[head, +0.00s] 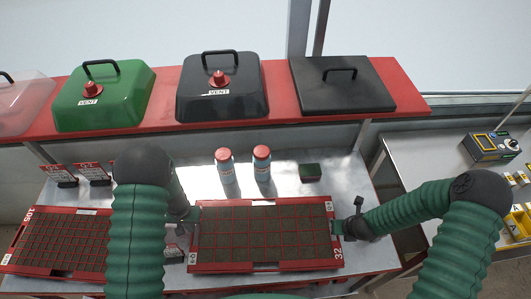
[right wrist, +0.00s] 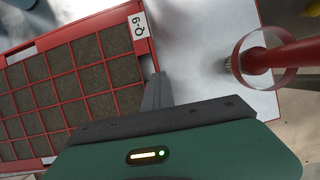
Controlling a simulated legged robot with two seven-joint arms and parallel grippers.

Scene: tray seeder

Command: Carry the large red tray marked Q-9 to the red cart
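The large red tray (head: 265,267) lies on the metal bench in the middle of the head view, its cells filled with dark soil. A label reading Q-9 shows on the tray's corner in the right wrist view (right wrist: 141,30). My left gripper (head: 191,214) is at the tray's left end, partly hidden by my arm. My right gripper (head: 341,228) is at the tray's right end; in the right wrist view a dark finger (right wrist: 155,92) lies against the rim. Whether either gripper is closed on the rim does not show. I cannot make out a red cart.
A smaller-celled red tray (head: 28,212) lies at the left. A red shelf (head: 290,115) carries green and black lids. A side table (head: 425,160) at right holds a control box (head: 491,147).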

